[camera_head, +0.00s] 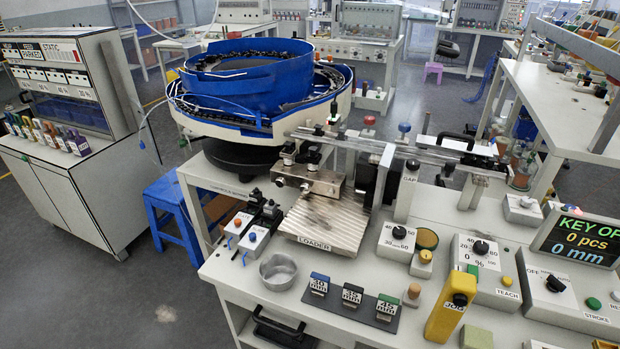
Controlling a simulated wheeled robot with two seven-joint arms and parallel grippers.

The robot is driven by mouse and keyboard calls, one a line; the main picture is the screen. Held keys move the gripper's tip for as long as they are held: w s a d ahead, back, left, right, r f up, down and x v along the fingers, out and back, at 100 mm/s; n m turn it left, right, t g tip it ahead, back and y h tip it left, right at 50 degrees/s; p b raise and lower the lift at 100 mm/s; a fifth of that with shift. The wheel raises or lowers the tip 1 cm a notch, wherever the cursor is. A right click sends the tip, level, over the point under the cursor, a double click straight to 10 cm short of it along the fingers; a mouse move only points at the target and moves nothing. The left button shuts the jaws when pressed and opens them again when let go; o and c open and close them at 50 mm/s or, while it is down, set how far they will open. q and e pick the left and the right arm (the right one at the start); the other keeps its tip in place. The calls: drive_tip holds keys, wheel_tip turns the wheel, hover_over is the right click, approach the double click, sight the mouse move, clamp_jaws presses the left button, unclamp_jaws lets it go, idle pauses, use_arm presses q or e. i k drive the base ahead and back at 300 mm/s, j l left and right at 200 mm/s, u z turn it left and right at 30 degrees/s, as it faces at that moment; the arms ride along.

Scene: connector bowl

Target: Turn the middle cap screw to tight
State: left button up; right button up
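No part labelled as a cap screw can be made out for certain. Behind the loader stands a metal rail (440,155) with small upright knobs near it. One is a red-topped knob (369,120), and another is a dark blue and red knob (404,128). Black clamp-like fittings (312,158) sit on a metal block (308,180) above the ribbed loader plate (325,222). These parts are too small to tell whether any screw is tight or loose. Neither of my grippers is in view.
A blue bowl feeder (250,75) stands behind the bench's left part. On the bench are a metal cup (278,272), a tray of labelled blocks (350,308), a yellow JOG pendant (450,305), a dial box (395,238) and a display (578,240). A blue stool (170,195) stands at left.

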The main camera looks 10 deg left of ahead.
sight(305, 188)
drive_tip(key=i+j+z, duration=0.1)
drive_tip(key=j+z, duration=0.25)
drive_tip(key=j, duration=0.3)
drive_tip(key=j+z, duration=0.35)
drive_tip(key=j, duration=0.35)
drive_tip(key=k+j+z, duration=0.1)
drive_tip(key=j+z, duration=0.25)
drive_tip(key=j, duration=0.3)
drive_tip(key=k+j+z, duration=0.15)
drive_tip(key=j+z, duration=0.15)
drive_tip(key=j, duration=0.4)
drive_tip(key=i+j+z, duration=0.2)
drive_tip(key=j+z, duration=0.25)
drive_tip(key=j, duration=0.25)
drive_tip(key=i+j+z, duration=0.1)
drive_tip(key=j+z, duration=0.35)
drive_tip(key=j, duration=0.25)
drive_tip(key=j+z, duration=0.45)
drive_tip(key=j, duration=0.3)
